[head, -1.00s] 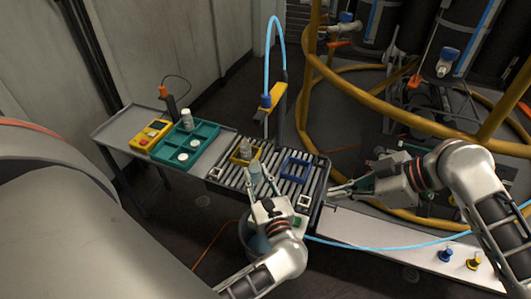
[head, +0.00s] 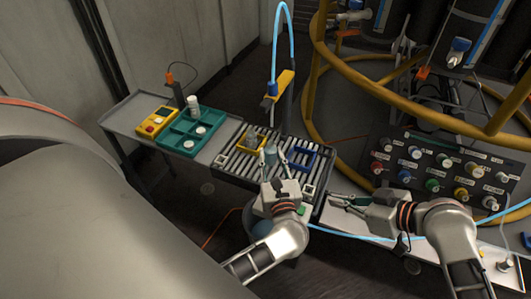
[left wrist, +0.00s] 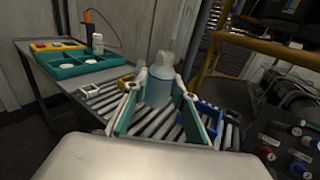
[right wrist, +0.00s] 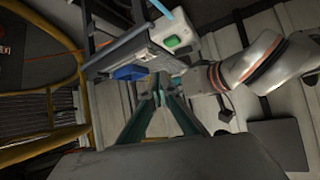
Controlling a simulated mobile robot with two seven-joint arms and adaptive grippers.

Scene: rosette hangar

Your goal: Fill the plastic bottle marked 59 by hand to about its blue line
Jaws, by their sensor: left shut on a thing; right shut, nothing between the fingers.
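My left gripper (head: 273,162) is shut on a clear plastic bottle (head: 270,153) above or on the slatted grey rack, between the yellow frame (head: 249,143) and the blue frame (head: 303,158). The left wrist view shows the bottle (left wrist: 158,90) upright between the fingers, with a bluish lower part; its number and blue line are not readable. Another small bottle (head: 252,133) stands at the yellow frame. A yellow spout arm (head: 281,83) with a blue hose stands behind the rack. My right gripper (head: 334,201) is shut and empty, right of the rack's front corner.
A panel of coloured knobs (head: 440,165) and yellow rails (head: 330,100) are at right. A bucket (head: 259,222) stands below the rack.

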